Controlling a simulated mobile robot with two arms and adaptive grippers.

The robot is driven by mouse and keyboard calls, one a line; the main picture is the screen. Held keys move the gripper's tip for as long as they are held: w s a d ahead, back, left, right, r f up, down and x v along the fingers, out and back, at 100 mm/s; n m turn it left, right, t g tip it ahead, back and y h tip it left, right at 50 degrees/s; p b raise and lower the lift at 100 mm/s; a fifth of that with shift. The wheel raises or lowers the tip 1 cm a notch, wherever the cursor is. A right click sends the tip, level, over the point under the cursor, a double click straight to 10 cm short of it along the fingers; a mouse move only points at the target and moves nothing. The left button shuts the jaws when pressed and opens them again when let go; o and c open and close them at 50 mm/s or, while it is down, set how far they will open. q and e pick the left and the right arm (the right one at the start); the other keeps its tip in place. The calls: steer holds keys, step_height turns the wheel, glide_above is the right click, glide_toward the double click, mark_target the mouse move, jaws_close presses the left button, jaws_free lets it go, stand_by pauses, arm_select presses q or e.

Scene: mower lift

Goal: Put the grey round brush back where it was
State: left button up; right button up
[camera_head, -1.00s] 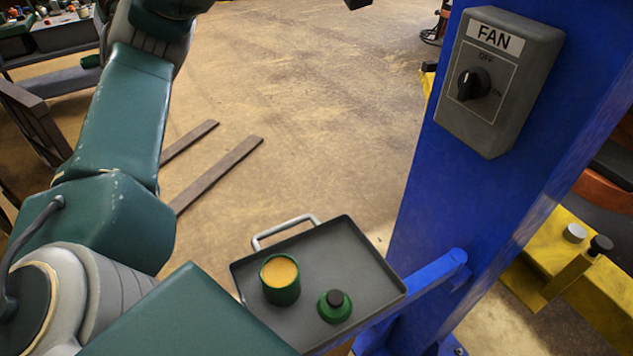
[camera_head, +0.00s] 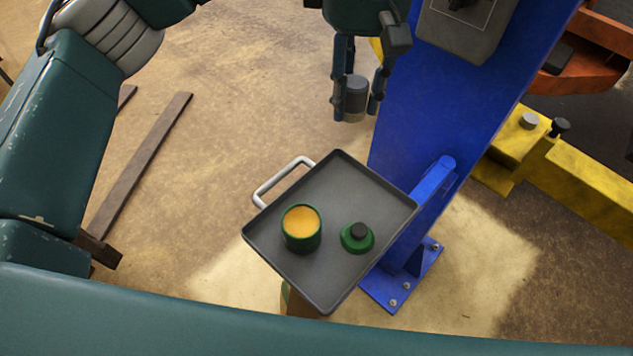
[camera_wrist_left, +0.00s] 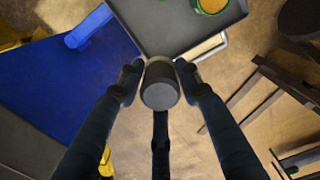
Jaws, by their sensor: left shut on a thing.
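The grey round brush (camera_head: 356,88) shows as a short grey cylinder between the fingers of my left gripper (camera_head: 357,108). The grey tray (camera_head: 336,180) holds an open green tin (camera_head: 302,240) with yellow-orange contents and a green lid (camera_head: 356,240) with a black knob. My right gripper is out of view.
The blue post (camera_head: 425,110) stands right of the tray, with a grey switch box (camera_head: 465,28) on it and a blue arm (camera_head: 432,188) reaching to the tray. Yellow and orange metal parts lie to the right. The tray's far half is bare.

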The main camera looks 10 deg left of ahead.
arm_select(q)
steer(key=f, duration=0.2)
steer(key=shift+s+f+p, duration=0.3)
steer(key=shift+s+p, duration=0.05)
steer(key=p, duration=0.4)
glide_above(343, 187)
step_height(343, 187, down, 13)
step_height(343, 187, down, 4)
steer(key=shift+f+p, duration=0.25)
steer(key=shift+p, duration=0.25)
steer(key=shift+f, duration=0.3)
steer(key=o, duration=0.9)
steer(key=shift+o, duration=0.6)
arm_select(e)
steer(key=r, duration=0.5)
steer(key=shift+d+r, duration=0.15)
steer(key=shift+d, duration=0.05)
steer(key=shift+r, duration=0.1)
